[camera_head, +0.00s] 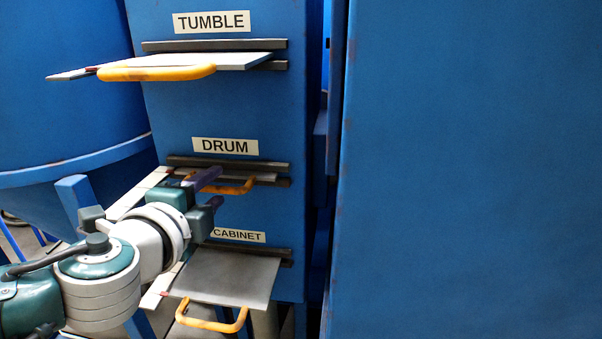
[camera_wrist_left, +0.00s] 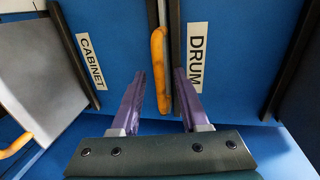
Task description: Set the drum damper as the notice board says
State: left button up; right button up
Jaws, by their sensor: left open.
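The drum damper is a grey plate in the slot under the DRUM label (camera_head: 225,146), with only a short part out. Its yellow handle (camera_head: 240,188) sits close to the slot. My left gripper (camera_head: 211,190) is open at this handle, its purple fingers pointing at the blue cabinet front. In the left wrist view the handle (camera_wrist_left: 160,75) lies between the two fingers (camera_wrist_left: 159,90), with a gap on each side; I cannot tell how deep it sits between them. The notice board and my right gripper are not in view.
The tumble damper (camera_head: 240,60) above and the cabinet damper (camera_head: 225,277) below both stick out far from their slots. White strips with red marks run beside the plates. A large blue panel (camera_head: 470,170) fills the right side; a blue drum (camera_head: 65,90) stands left.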

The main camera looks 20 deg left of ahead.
pick_arm(q)
jog(key=shift+w+a, duration=0.1)
jog(key=shift+w, duration=0.2)
grip_shut()
jog(key=shift+s+f, duration=0.1)
dwell(1.2)
